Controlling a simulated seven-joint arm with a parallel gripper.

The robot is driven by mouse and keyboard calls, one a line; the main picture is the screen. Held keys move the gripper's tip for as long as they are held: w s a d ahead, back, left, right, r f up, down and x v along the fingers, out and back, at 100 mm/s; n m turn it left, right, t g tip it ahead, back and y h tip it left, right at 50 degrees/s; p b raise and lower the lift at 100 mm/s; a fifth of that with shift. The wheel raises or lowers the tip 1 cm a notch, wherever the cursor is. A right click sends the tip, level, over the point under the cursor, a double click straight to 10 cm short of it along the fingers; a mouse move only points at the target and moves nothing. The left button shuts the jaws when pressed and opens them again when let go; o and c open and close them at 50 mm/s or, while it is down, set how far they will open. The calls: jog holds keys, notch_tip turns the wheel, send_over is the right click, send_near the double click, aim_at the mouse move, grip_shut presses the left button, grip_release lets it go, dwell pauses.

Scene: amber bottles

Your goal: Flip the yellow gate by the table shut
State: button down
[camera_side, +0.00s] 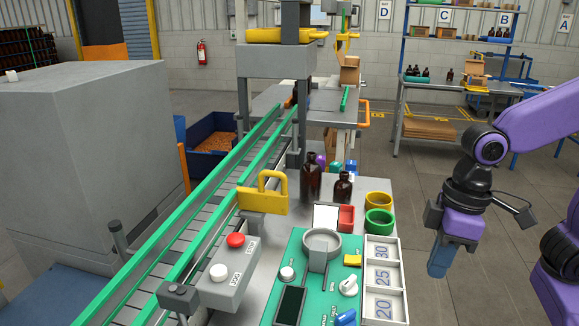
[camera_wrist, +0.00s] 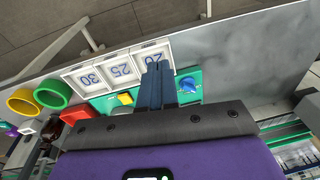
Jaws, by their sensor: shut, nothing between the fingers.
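The yellow gate (camera_side: 262,197) is a flat plate with a loop handle on top, mounted at the right edge of the conveyor beside the table. It stands upright; I cannot tell whether it blocks the belt. It does not show in the wrist view. My gripper (camera_side: 437,272) hangs pointing down at the right, off the table's right side and well apart from the gate. Its blue fingers (camera_wrist: 160,68) are together and empty in the wrist view, with the numbered trays behind them.
A conveyor (camera_side: 205,215) with green rails runs left of the table. A button box (camera_side: 229,272) stands in front of the gate. Amber bottles (camera_side: 311,177) stand right behind it. A green panel (camera_side: 300,262), yellow ring (camera_side: 378,200) and numbered trays (camera_side: 383,278) lie between gate and gripper.

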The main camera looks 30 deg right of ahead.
jog(key=w+a+r+m+t+y, duration=0.15)
jog(key=w+r+m, duration=0.25)
jog(key=w, duration=0.4)
jog(key=w+a+r+m+y, duration=0.15)
jog(key=w+r+m, duration=0.25)
jog(key=w, duration=0.4)
jog(key=w+d+r+m+t, duration=0.1)
jog(key=w+d+r+m, duration=0.1)
jog(key=w, duration=0.5)
jog(key=w+d+r+m+t, duration=0.1)
jog(key=w+d+r+m, duration=0.1)
jog(key=w+r+m, duration=0.2)
jog(key=w+m, duration=0.1)
jog(key=w, duration=0.2)
jog(key=shift+d+r+m, duration=0.2)
jog(key=shift+d+m, duration=0.1)
jog(key=shift+m, duration=0.1)
jog(key=w+a+r+x, duration=0.1)
jog(key=x, duration=1.2)
jog(key=shift+a+f, duration=0.15)
jog(key=shift+a, duration=0.35)
jog(key=shift+w, duration=0.15)
